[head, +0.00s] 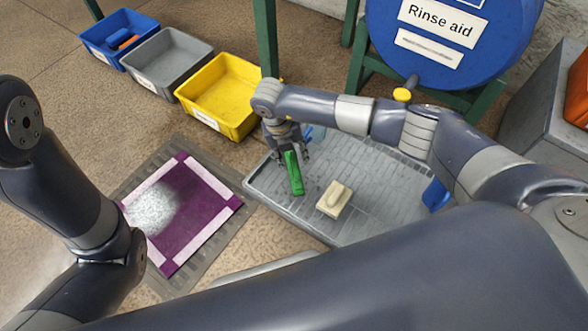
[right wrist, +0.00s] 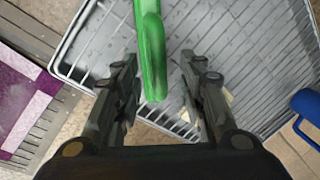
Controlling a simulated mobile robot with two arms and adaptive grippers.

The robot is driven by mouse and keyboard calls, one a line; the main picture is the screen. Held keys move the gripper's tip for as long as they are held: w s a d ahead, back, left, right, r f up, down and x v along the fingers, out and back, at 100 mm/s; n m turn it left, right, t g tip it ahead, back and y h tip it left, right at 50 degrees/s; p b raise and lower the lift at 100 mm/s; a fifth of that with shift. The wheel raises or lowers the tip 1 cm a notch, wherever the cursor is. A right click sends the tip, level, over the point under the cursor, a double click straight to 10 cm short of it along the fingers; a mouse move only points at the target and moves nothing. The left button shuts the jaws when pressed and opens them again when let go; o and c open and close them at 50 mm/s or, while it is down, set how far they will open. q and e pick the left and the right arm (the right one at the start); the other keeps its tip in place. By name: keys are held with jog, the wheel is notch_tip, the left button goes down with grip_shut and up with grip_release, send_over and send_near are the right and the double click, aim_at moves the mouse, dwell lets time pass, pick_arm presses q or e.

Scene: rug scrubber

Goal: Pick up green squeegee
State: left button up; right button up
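The green squeegee (head: 294,173) is at the left part of the grey slatted tray in the head view. In the right wrist view its green handle (right wrist: 152,48) reaches down from the top edge, and its far end is cut off. My right gripper (head: 288,150) is over the squeegee, its fingers partly hidden by the arm. In the right wrist view the right gripper (right wrist: 159,68) is open, with the handle between its fingers and gaps on both sides. My left gripper is out of frame; only left arm links show.
The grey tray (head: 385,178) also holds a cream block (head: 334,199) and a blue item (head: 435,195). A purple and pink rug (head: 185,235) with white foam lies left. Yellow (head: 222,97), grey and blue bins stand behind. A blue barrel (head: 450,60) stands at the back.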

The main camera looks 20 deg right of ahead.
aim_at(294, 159)
jog(key=f, duration=0.1)
jog(key=f+b, duration=0.1)
jog(key=f, duration=0.1)
jog(key=shift+d+f+b, duration=0.1)
jog(key=shift+d+b, duration=0.15)
jog(key=shift+b, duration=0.15)
grip_shut()
